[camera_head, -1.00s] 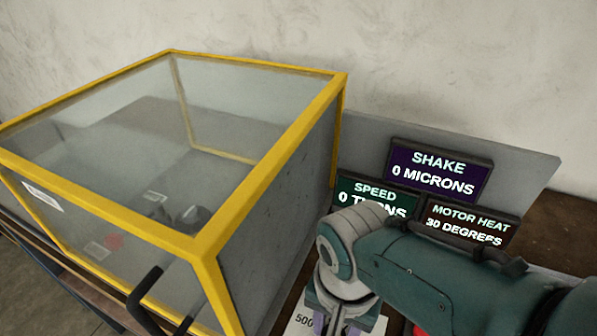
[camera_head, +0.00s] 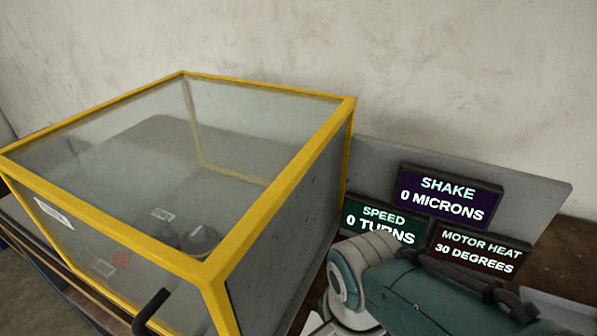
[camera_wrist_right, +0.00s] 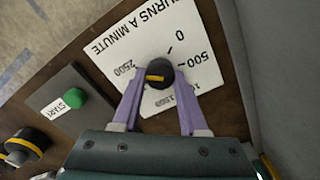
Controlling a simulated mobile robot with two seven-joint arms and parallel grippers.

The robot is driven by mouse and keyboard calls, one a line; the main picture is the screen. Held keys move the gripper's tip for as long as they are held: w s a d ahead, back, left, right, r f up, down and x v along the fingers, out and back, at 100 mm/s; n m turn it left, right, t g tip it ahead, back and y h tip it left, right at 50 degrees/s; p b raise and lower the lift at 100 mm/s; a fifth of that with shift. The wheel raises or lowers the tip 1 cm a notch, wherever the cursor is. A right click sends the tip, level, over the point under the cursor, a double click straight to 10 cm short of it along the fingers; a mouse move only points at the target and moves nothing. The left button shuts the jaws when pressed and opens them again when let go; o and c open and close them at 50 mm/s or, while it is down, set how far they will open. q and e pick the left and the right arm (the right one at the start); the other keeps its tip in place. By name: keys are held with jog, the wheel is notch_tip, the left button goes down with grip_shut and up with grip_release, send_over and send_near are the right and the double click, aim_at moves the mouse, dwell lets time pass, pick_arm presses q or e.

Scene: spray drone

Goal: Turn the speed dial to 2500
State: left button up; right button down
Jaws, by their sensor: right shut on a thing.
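The speed dial (camera_wrist_right: 165,67) is a black round knob with a yellow mark, on a white card (camera_wrist_right: 102,52) printed "turns a minute". The numbers 0, 500 and 2500 are legible around it; others are partly covered. I cannot tell which number the mark points to. My right gripper (camera_wrist_right: 158,78) is shut on the dial, a purple finger on each side. In the head view, my right arm hides the dial. The speed display (camera_head: 383,221) reads 0 turns. My left gripper is not in view.
A green start button (camera_wrist_right: 75,97) and a black knob with a yellow band (camera_wrist_right: 27,146) sit beside the card. The shake display (camera_head: 448,196) reads 0 microns and the motor heat display (camera_head: 480,251) 30 degrees. A yellow-framed clear enclosure (camera_head: 272,204) stands left of the displays.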

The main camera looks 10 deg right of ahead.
dwell(0.4)
jog(key=shift+c, duration=2.2)
grip_release()
notch_tip(320, 180, up, 10)
jog(key=p, duration=0.6)
jog(key=shift+p, duration=0.35)
